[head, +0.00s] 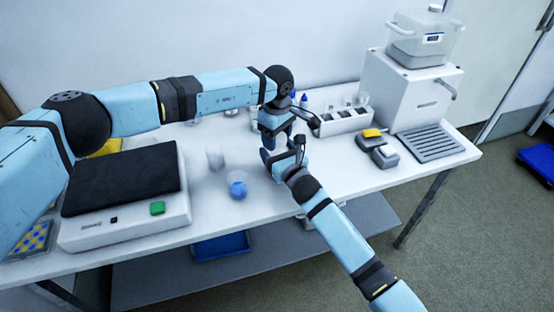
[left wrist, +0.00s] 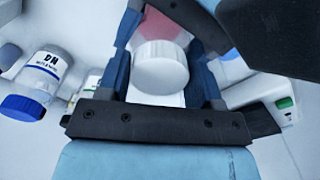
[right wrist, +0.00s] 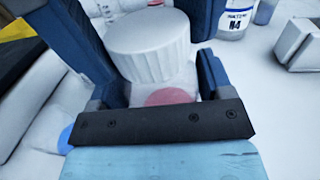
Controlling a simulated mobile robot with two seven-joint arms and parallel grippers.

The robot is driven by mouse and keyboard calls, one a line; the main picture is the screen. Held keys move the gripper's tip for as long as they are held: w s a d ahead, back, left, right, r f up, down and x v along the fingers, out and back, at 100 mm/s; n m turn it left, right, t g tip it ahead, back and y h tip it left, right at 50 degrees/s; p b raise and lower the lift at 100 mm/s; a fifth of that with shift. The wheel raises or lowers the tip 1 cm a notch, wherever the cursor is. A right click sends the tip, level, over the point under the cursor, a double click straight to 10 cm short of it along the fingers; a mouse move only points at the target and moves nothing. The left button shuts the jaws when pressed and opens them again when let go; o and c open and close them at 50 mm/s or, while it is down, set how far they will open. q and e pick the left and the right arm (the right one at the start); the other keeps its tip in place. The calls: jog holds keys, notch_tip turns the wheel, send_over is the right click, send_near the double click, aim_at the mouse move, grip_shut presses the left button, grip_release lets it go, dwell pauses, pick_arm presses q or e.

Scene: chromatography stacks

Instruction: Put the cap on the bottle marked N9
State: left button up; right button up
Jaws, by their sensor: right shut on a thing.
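My left gripper (head: 272,158) and right gripper (head: 294,160) meet over the middle of the table. A white cap (right wrist: 150,45) with a ribbed side sits between my right gripper's fingers, which are shut on it; pink shows just below. In the left wrist view, a round white piece (left wrist: 160,68) sits between the left fingers, with a pink body (left wrist: 165,25) behind it. Whether the left fingers press on it is unclear. No N9 mark is readable. One standing bottle (left wrist: 45,72) reads DN, and another (right wrist: 237,14) reads N4.
A balance-like device (head: 160,226) with a black top stands at the left. A clear vessel (head: 214,155) and a blue-bottomed one (head: 237,187) stand left of the grippers. A white rack (head: 342,123), small boxes (head: 384,156) and a white dispenser (head: 412,88) stand at the back right.

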pick_arm(q)
jog(key=o, duration=0.3)
jog(key=shift+o, duration=0.2)
notch_tip(320, 180, up, 12)
dwell(0.3)
pick_arm(e)
jog(key=o, duration=1.7)
jog(key=shift+o, duration=0.2)
jog(key=p+v, duration=0.1)
jog(key=v, duration=1.2)
jog(key=shift+s+d, duration=0.2)
jog(key=shift+s, duration=0.15)
pick_arm(q)
jog(key=shift+r, duration=0.55)
